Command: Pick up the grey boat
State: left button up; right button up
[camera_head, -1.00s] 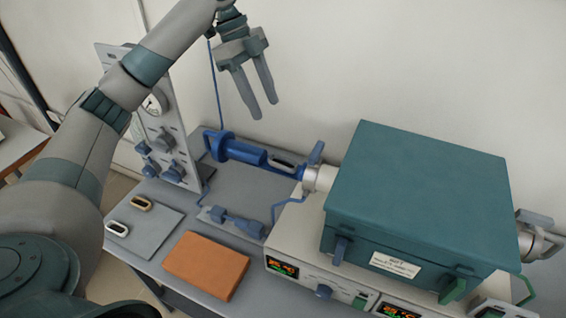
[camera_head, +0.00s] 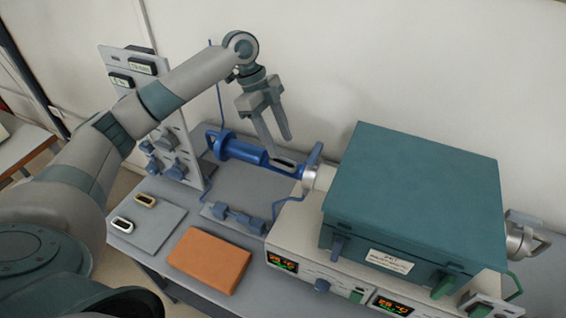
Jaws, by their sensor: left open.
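A small grey boat (camera_head: 285,163) rests on the blue rod-shaped holder (camera_head: 246,152) near the furnace tube end. My left gripper (camera_head: 281,147) is open and empty, its fingers pointing down just above and behind the grey boat. The nearer fingertip overlaps the boat's left end in the picture, and I cannot tell if they touch. My right gripper is not in view.
An orange block (camera_head: 209,260) lies in front. The teal furnace (camera_head: 412,190) stands right. A gauge panel (camera_head: 150,115) stands left.

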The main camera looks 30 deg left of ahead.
aim_at(283, 163)
pick_arm(q)
jog(key=shift+s+d+f+p, duration=0.15)
jog(key=shift+f+p, duration=0.25)
jog(key=shift+p, duration=0.05)
jog(key=shift+s+d+f+p, duration=0.15)
jog(key=shift+f+p, duration=0.2)
jog(key=shift+p, duration=0.1)
jog(key=p+x, duration=0.1)
jog(key=x, duration=0.1)
jog(key=shift+s+d+f, duration=0.15)
jog(key=shift+f, duration=0.2)
jog(key=shift+d+f, duration=0.1)
jog(key=shift+f, duration=0.3)
jog(key=shift+c, duration=0.4)
jog(key=c, duration=1)
